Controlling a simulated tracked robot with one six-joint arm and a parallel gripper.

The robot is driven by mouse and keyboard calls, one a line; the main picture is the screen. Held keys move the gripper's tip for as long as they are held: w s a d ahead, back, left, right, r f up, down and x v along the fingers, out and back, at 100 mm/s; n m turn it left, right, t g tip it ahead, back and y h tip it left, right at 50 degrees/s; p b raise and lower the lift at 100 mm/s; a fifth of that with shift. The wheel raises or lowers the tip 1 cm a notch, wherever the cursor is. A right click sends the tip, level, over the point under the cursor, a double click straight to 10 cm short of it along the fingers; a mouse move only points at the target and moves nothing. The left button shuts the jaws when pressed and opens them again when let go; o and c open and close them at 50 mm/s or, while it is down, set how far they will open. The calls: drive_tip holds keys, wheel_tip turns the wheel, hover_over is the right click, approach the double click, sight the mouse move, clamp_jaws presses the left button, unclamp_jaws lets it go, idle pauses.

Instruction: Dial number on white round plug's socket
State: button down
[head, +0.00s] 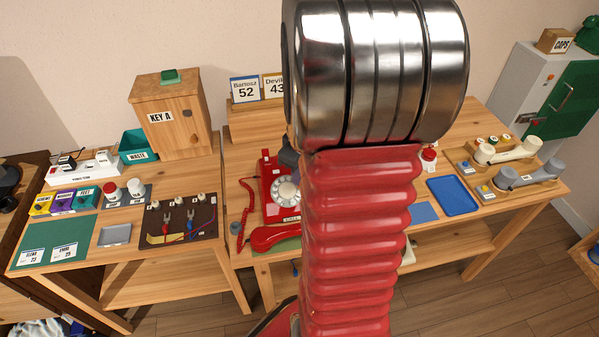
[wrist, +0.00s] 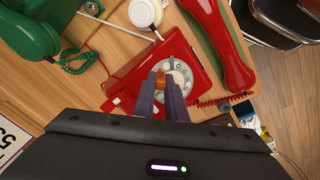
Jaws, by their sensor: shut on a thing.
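The red dial phone (head: 270,180) stands on the middle table; it also shows in the wrist view (wrist: 140,70). Its pale round dial (wrist: 181,72) faces up. Its red handset (head: 275,237) lies off the phone, beside it. My gripper (wrist: 161,84) is over the dial's edge, shut on a small orange-brown piece (wrist: 161,72); I cannot tell whether the piece touches the dial. In the head view my arm hides most of the gripper. A white round thing with a cord (wrist: 145,12) sits beside the phone; I cannot tell whether it is the plug.
A green phone (wrist: 30,35) with a coiled cord is close by. Number cards (head: 244,90) stand behind the red phone. A blue tray (head: 452,196) is at right.

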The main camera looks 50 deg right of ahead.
drive_tip(key=shift+s+a+f, duration=0.25)
drive_tip(key=shift+s, duration=0.15)
drive_tip(key=shift+s+a+f, duration=0.1)
drive_tip(key=shift+s+a, duration=0.05)
drive_tip(key=shift+a, duration=0.05)
drive_tip(key=shift+s+a+r, duration=0.1)
drive_tip(key=shift+s+r, duration=0.05)
drive_tip(key=shift+r, duration=0.3)
drive_tip(key=shift+s+a+r, duration=0.1)
drive_tip(key=shift+s+r, duration=0.05)
drive_tip(key=shift+r, duration=0.25)
drive_tip(key=shift+w, duration=0.15)
drive_tip(key=w+a+r, duration=0.1)
drive_tip(key=w+a, duration=0.3)
drive_tip(key=w, duration=0.1)
drive_tip(key=shift+w+r, duration=0.25)
idle(0.5)
drive_tip(key=shift+f, duration=0.15)
drive_tip(key=shift+w+d+f, duration=0.15)
drive_tip(key=shift+f, duration=0.25)
